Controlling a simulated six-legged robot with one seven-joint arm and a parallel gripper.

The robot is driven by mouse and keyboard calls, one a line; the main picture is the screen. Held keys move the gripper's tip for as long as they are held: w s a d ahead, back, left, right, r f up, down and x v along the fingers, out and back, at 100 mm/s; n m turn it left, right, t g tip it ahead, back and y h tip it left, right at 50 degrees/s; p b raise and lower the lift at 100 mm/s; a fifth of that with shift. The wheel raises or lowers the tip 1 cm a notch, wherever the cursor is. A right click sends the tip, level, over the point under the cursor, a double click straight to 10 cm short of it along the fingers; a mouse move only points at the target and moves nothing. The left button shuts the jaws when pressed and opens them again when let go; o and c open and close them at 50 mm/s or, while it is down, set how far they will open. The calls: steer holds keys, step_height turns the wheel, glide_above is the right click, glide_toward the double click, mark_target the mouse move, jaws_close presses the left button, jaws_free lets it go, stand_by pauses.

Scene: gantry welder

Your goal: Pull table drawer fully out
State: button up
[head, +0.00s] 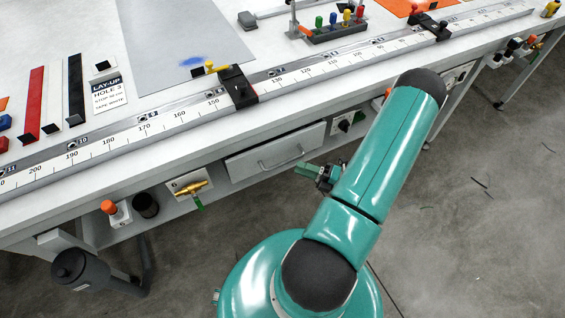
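The table drawer (275,151) is a light grey front with a bar handle (279,160), set under the table's front edge in the middle of the head view. It looks pushed in under the tabletop; I cannot tell if there is a small gap. My gripper (309,171) shows as small green and dark parts at the left side of my teal arm. It is just right of and below the handle, apparently apart from it. Most of the gripper and wrist is hidden behind my arm, so its opening is not clear.
A brass valve with a green lever (190,188), an orange button (109,207) and a dark cylinder (146,205) sit left of the drawer. A ruler rail (185,118) runs along the tabletop.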

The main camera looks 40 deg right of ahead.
mark_target(283, 162)
steer(key=x, duration=0.7)
steer(key=shift+c, duration=0.4)
jaws_close()
